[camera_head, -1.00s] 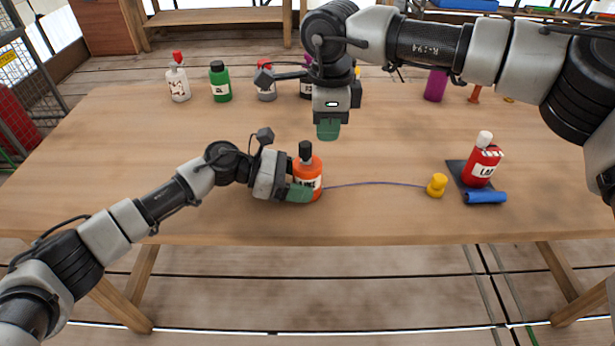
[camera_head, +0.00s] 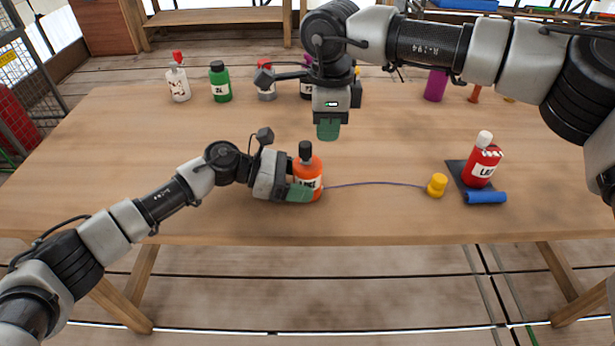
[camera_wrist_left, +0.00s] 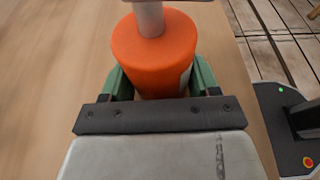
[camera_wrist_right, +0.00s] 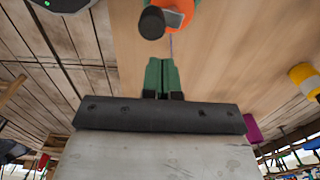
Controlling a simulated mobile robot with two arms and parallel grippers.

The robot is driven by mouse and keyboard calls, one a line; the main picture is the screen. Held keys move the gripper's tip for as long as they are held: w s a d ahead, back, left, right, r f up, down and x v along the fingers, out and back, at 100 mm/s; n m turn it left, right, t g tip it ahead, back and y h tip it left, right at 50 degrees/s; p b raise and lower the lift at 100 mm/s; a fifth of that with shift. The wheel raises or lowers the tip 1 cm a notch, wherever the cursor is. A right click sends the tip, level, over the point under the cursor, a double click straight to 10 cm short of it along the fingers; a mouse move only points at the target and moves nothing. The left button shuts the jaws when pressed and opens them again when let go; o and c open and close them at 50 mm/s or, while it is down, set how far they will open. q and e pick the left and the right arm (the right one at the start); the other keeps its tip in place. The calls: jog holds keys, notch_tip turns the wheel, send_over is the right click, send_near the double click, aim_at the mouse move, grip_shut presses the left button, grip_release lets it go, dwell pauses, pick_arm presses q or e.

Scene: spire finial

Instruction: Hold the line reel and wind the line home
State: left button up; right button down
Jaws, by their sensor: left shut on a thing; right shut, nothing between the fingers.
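The line reel (camera_head: 309,172) is an orange bottle-like body with a white label and a dark knob (camera_head: 305,150) on top. It stands upright near the front middle of the table. My left gripper (camera_head: 303,194) is shut on its lower body, as the left wrist view also shows (camera_wrist_left: 155,62). A thin purple line (camera_head: 375,183) runs from the reel to a yellow piece (camera_head: 437,185) at the right. My right gripper (camera_head: 328,130) is shut and empty, above the table behind the reel. In the right wrist view its fingers (camera_wrist_right: 162,75) are together, apart from the knob (camera_wrist_right: 152,22).
A red bottle (camera_head: 482,165) stands on a dark mat (camera_head: 456,170) at the right, with a blue roll (camera_head: 486,197) in front. A white bottle (camera_head: 179,84), a green bottle (camera_head: 220,84) and a purple cylinder (camera_head: 435,85) stand along the back.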

aim_at(312, 172)
jog(key=shift+f, duration=0.15)
jog(key=shift+f, duration=1.35)
jog(key=shift+a, duration=0.15)
jog(key=shift+s+a, duration=0.15)
jog(key=shift+a, duration=0.3)
jog(key=shift+s+a, duration=0.55)
jog(key=shift+a, duration=0.15)
dwell(0.8)
